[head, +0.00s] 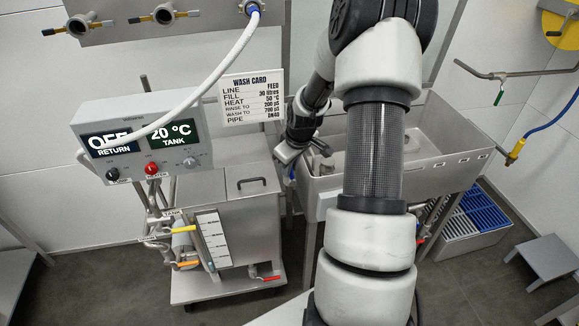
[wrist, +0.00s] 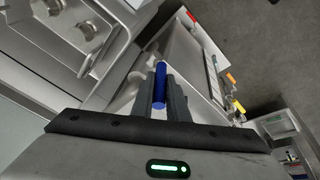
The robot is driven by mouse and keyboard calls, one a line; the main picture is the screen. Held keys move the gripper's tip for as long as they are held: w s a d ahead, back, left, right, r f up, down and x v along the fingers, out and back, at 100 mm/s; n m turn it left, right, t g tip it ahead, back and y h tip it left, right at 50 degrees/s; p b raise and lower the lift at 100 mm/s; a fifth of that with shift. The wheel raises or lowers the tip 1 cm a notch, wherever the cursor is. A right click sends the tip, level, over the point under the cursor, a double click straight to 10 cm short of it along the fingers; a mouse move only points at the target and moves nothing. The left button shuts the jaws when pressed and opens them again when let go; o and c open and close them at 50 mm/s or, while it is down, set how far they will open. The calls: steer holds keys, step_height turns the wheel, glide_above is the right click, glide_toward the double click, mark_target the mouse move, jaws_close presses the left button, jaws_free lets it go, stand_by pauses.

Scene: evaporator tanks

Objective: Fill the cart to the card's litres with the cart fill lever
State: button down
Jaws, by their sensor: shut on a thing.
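The wash card (head: 252,98) hangs beside the control box and reads line FEED, fill 30 litres, heat 50 °C. The steel cart (head: 250,225) stands below it with a white level scale (head: 214,240) on its front; I cannot read its level. My gripper (head: 288,162) is at the cart's right side, by the sink. In the wrist view my gripper (wrist: 171,88) is shut on a blue lever handle (wrist: 160,85), whose end sticks out past the fingers. The lever's base is hidden, and it carries no label I can read.
The control box (head: 140,135) shows OFF and 20 °C. Yellow (head: 184,230), orange (head: 188,264) and red (head: 267,278) handles stick out low on the cart. The steel sink (head: 440,165) stands to the right. A grey stool (head: 545,262) is at far right.

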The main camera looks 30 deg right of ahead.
steer(key=c, duration=1.7)
jaws_free()
steer(key=v, duration=1.7)
steer(key=shift+s+r, duration=0.1)
steer(key=shift+r, duration=0.05)
